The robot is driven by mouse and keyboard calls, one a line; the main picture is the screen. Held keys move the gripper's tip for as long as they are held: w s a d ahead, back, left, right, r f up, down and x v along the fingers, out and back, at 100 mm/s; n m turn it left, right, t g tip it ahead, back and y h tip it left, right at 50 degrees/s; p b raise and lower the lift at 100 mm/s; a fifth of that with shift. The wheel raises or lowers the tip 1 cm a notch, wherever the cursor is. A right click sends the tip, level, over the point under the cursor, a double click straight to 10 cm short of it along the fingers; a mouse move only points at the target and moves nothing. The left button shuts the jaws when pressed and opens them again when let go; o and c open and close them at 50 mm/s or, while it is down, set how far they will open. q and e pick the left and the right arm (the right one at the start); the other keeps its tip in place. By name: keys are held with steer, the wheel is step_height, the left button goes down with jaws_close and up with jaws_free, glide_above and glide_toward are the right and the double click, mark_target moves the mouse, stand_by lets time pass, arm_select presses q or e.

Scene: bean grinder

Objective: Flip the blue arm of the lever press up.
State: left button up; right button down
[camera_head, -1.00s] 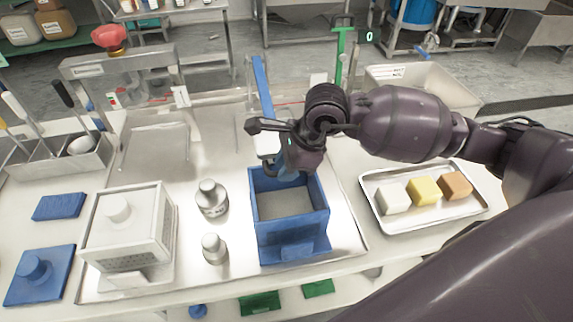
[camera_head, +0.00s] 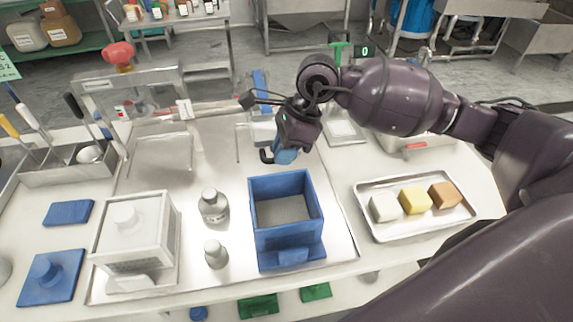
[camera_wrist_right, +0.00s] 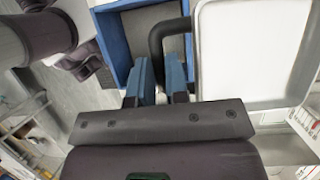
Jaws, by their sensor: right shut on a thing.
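The blue arm (camera_head: 261,92) of the lever press stands at the back of the metal tray in the head view, partly hidden behind my right wrist. My right gripper (camera_head: 283,156) is above the table, behind the open blue box (camera_head: 287,256). Its blue fingers are shut on a curved black handle (camera_head: 266,157). In the right wrist view the black handle (camera_wrist_right: 168,38) runs down between the fingers of my right gripper (camera_wrist_right: 160,75). How the handle joins the blue arm is hidden. My left gripper is not in view.
A white box (camera_head: 131,232) and two grey weights (camera_head: 213,207) stand left of the blue box. A tray (camera_head: 371,228) with three coloured blocks lies to the right. A tool holder (camera_head: 64,172) is at the left. The blue box is open above.

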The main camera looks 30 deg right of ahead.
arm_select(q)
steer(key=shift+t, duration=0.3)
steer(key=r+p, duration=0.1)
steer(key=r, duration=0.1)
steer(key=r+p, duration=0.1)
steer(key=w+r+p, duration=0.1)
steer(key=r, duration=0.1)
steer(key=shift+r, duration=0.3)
arm_select(e)
steer(key=w+r+g, duration=0.1)
steer(key=w+r, duration=0.1)
steer(key=r, duration=0.6)
steer(key=w+d+r+g, duration=0.1)
steer(key=w+r+g, duration=0.1)
steer(key=r, duration=0.6)
steer(key=shift+w+d+r+m+y, duration=0.2)
steer(key=shift+w+d+m+y, duration=0.15)
steer(key=shift+w, duration=0.3)
